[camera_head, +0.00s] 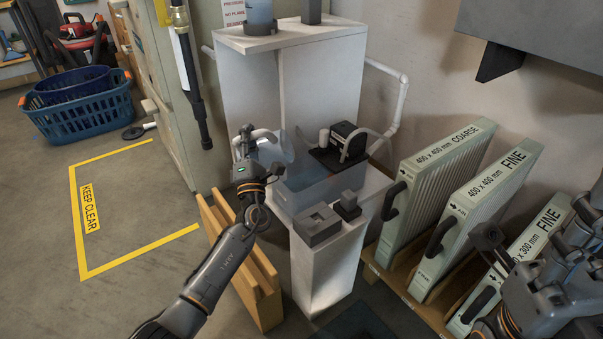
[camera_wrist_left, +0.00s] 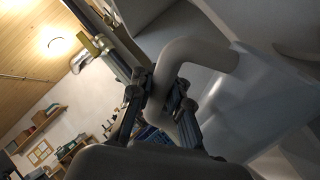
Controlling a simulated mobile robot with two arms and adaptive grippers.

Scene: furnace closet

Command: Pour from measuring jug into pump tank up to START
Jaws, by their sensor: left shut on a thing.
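The clear measuring jug (camera_head: 277,149) is held above the left rear part of the pump tank (camera_head: 300,197) and looks tilted. My left gripper (camera_head: 246,150) is shut on its pale curved handle. In the left wrist view, the fingers (camera_wrist_left: 160,100) close around the handle (camera_wrist_left: 192,52), with the translucent jug body (camera_wrist_left: 255,95) to the right. The tank is a see-through bluish box on a white stand. A black pump (camera_head: 347,141) sits at its back. Liquid level and START mark are too small to read. My right gripper (camera_head: 490,240) is at lower right by the filters, its jaws unclear.
Grey blocks (camera_head: 316,224) stand at the tank's front. White pipe (camera_head: 402,95) runs along the wall behind. Pleated filters (camera_head: 440,160) stand in a rack at right. A wooden frame (camera_head: 243,262) stands left of the stand. The yellow-marked floor (camera_head: 130,215) is clear.

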